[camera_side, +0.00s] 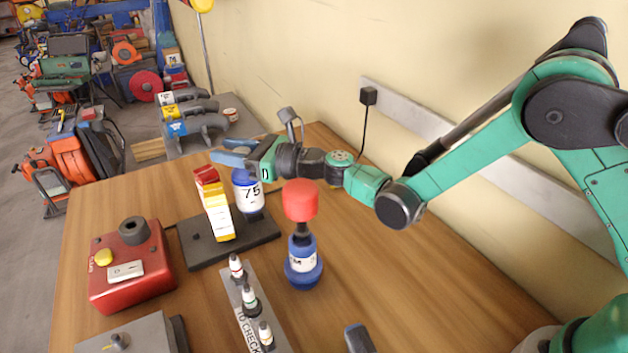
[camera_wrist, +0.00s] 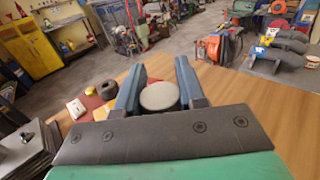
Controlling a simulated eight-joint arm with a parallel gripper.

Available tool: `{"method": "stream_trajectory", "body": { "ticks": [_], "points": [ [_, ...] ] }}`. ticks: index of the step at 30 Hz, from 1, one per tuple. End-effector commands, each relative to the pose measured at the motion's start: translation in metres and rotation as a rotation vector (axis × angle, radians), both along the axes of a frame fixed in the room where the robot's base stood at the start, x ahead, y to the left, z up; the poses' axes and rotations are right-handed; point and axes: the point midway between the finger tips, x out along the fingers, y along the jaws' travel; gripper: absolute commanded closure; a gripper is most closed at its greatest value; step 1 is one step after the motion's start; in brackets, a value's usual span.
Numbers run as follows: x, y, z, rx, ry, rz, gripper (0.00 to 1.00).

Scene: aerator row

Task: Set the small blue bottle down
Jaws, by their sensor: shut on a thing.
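The small blue bottle (camera_side: 249,194) has a white label reading 75 and stands upright at the black plate (camera_side: 262,231). I cannot tell whether its base touches the plate. My gripper (camera_side: 236,153) is at the bottle's top, shut on it, and hides its cap in the side view. In the wrist view the bottle's pale round top (camera_wrist: 160,97) sits between the two blue fingers of my gripper (camera_wrist: 159,88).
A yellow, white and red box (camera_side: 215,205) stands on the plate just left of the bottle. A blue bottle with a red bulb (camera_side: 302,258) stands in front to the right. A red switch box (camera_side: 130,267) and a strip of small droppers (camera_side: 249,305) are nearer.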

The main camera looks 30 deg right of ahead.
Motion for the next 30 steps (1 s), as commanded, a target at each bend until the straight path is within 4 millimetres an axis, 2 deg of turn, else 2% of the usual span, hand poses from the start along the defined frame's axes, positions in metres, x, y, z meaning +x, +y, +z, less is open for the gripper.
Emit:
{"method": "stream_trajectory", "body": {
  "ticks": [18,19,21,22,30],
  "points": [
    [0.0000,-0.0001,-0.0121,0.000,0.000,0.000,1.00],
    [-0.0001,0.0000,-0.0116,0.000,0.000,0.000,0.57],
    [-0.0001,0.0000,-0.0115,0.000,0.000,0.000,0.37],
    [-0.0001,0.0000,-0.0115,0.000,0.000,0.000,0.34],
    [0.0000,0.0001,-0.0110,0.000,0.000,0.000,0.34]
  ]
}}
